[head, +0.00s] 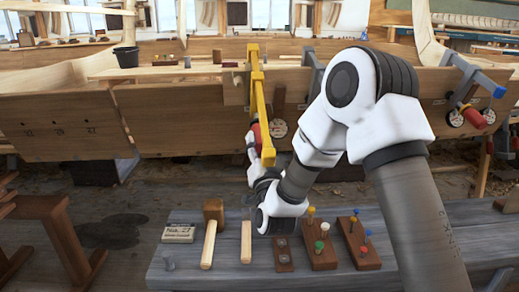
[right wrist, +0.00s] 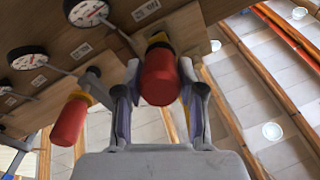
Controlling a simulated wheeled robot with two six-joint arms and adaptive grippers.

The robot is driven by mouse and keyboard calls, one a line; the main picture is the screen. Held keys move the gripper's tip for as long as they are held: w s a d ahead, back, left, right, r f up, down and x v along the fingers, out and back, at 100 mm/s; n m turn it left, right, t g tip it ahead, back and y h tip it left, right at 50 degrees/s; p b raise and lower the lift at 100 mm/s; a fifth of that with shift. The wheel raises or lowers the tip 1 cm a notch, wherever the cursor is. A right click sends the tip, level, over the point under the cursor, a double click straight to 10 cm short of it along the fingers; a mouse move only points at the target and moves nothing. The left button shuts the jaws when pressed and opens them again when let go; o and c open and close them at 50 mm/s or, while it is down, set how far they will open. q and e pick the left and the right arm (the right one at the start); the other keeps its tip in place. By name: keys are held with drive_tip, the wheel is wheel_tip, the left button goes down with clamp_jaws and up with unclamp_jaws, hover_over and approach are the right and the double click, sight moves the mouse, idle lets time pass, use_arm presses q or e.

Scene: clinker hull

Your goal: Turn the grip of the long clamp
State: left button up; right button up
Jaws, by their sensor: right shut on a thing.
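The long clamp (head: 257,90) is a yellow bar clamp hanging over the top edge of the wooden hull, its bar slanting down toward me. Its red grip (head: 257,131) shows beside the lower bar, partly hidden by the bar. My right gripper (head: 254,146) is at this grip from below. In the right wrist view the red grip (right wrist: 160,77) sits between the two fingers of my right gripper (right wrist: 160,92), which is shut on it. My left gripper is not in view.
Grey clamps stand on the hull at right (head: 472,72) and beside my right arm (head: 313,68). Another red grip (right wrist: 68,121) and round dials (right wrist: 27,57) lie left in the wrist view. A grey bench (head: 222,275) below holds a mallet (head: 212,225) and blocks with coloured pegs (head: 320,252).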

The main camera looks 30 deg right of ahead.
drive_tip(key=m+b, duration=0.1)
drive_tip(key=m, duration=0.1)
drive_tip(key=m+y+b, duration=0.1)
drive_tip(key=m, duration=0.1)
drive_tip(key=shift+f+t+b, duration=0.3)
drive_tip(key=shift+b, duration=0.05)
drive_tip(key=m+b, duration=0.2)
drive_tip(key=m, duration=0.1)
drive_tip(key=shift+t, duration=0.3)
drive_tip(key=m+b, duration=0.3)
drive_tip(key=m, duration=0.1)
drive_tip(key=shift+f+t+y+b, duration=0.1)
drive_tip(key=shift+t+y+b, duration=0.2)
drive_tip(key=shift+b, duration=0.05)
drive_tip(key=m+b, duration=0.2)
drive_tip(key=m, duration=0.2)
drive_tip(key=shift+b, duration=0.3)
drive_tip(key=m+h+b, duration=0.1)
drive_tip(key=m+b, duration=0.3)
drive_tip(key=m, duration=0.3)
drive_tip(key=shift+t, duration=0.4)
drive_tip(key=m+b, duration=0.1)
drive_tip(key=m+h+b, duration=0.1)
drive_tip(key=m, duration=0.1)
drive_tip(key=shift+r, duration=0.25)
drive_tip(key=shift+r+m+h, duration=0.1)
drive_tip(key=shift+m+h, duration=0.2)
drive_tip(key=shift+m, duration=0.4)
drive_tip(key=shift+r+b, duration=0.1)
drive_tip(key=shift+b, duration=0.2)
